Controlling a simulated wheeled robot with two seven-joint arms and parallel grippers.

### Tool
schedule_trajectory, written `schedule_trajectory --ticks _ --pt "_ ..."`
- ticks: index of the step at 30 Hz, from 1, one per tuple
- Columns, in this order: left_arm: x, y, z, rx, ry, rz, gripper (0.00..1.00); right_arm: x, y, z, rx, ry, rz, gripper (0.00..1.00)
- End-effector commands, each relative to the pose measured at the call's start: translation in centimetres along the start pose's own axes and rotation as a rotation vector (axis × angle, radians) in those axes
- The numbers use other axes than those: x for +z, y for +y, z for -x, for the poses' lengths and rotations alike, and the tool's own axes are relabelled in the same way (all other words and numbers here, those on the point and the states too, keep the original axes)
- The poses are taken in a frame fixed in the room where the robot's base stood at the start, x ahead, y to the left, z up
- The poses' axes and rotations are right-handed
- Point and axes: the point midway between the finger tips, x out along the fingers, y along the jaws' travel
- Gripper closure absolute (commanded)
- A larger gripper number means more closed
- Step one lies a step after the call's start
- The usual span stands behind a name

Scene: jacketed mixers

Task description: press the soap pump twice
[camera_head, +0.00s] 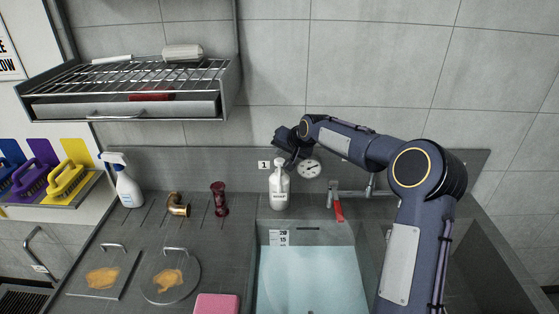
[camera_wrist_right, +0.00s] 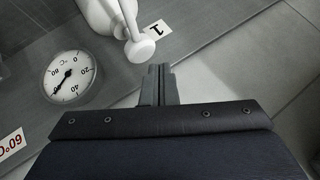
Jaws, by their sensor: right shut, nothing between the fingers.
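The soap pump is a white bottle (camera_head: 279,193) standing upright on the counter behind the sink. Its pump head shows at the top of the bottle. In the right wrist view the white pump (camera_wrist_right: 140,47) is at the top, just left of the fingertips, with a visible gap between them in the picture. My right gripper (camera_head: 290,150) is above the bottle, near the wall. It also shows in the wrist view (camera_wrist_right: 158,70), its two fingers together and empty. Whether it touches the pump is unclear in the head view. My left gripper is out of view.
A sink (camera_head: 310,275) with water lies in front of the bottle. A dial thermometer (camera_head: 309,169) is right of it, then a tap with a red handle (camera_head: 338,208). A dark red piece (camera_head: 219,198) and spray bottle (camera_head: 124,180) stand left. A rack (camera_head: 135,80) hangs upper left.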

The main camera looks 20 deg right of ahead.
Motion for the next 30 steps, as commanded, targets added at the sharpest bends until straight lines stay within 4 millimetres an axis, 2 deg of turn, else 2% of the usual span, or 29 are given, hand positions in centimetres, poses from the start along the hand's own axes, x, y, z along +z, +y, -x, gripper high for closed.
schedule_trajectory --ticks 19,30 --pt "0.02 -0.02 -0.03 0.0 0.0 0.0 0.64 0.02 0.02 -0.03 0.0 0.0 0.0 1.0" --pt "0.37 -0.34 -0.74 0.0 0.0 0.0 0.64 0.45 0.42 -0.59 0.0 0.0 0.0 1.0"
